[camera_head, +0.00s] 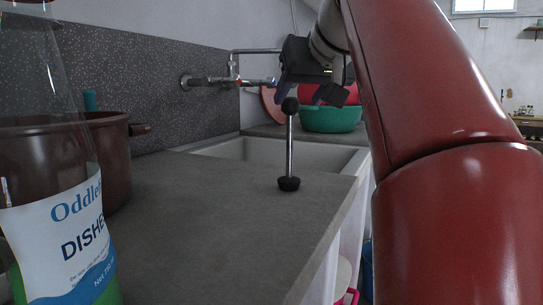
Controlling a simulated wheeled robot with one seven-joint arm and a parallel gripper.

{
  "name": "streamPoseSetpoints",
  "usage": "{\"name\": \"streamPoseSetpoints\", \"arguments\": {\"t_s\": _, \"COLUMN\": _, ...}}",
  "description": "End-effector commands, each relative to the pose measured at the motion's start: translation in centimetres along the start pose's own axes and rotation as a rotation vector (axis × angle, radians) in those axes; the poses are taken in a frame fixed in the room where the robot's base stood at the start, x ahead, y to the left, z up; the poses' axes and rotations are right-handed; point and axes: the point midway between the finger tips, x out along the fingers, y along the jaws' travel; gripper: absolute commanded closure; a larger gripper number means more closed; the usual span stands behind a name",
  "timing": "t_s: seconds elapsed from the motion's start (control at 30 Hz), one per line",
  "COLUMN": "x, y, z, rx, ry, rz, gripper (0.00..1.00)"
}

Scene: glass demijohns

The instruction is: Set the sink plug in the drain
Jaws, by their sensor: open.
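The sink plug (289,148) has a black base, a thin metal rod and a black ball knob on top. It stands upright on the grey counter, just in front of the sink (245,150). My gripper (312,97) is open, with dark fingers pointing down. In the picture it is just above and to the right of the knob. Its fingers show no hold on the plug, and I cannot tell the exact gap in depth. The sink's inner floor and the drain are hidden behind the counter edge.
A dish soap bottle (60,225) stands close at the left, before a brown pot (108,160). A tap (228,82) juts from the back wall. A green bowl (332,119) sits behind the sink. My red arm fills the right side.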

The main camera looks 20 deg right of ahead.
Motion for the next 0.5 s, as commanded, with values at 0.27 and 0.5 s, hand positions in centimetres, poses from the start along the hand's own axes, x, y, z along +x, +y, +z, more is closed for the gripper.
{"name": "streamPoseSetpoints", "arguments": {"t_s": 0.27, "x": 2.2, "y": 0.2, "z": 0.1, "rx": -0.041, "ry": 0.001, "rz": 0.01, "gripper": 0.45}}
{"name": "streamPoseSetpoints", "arguments": {"t_s": 0.5, "x": 4.7, "y": 0.1, "z": -0.2, "rx": -0.04, "ry": 0.0, "rz": 0.009, "gripper": 0.45}}
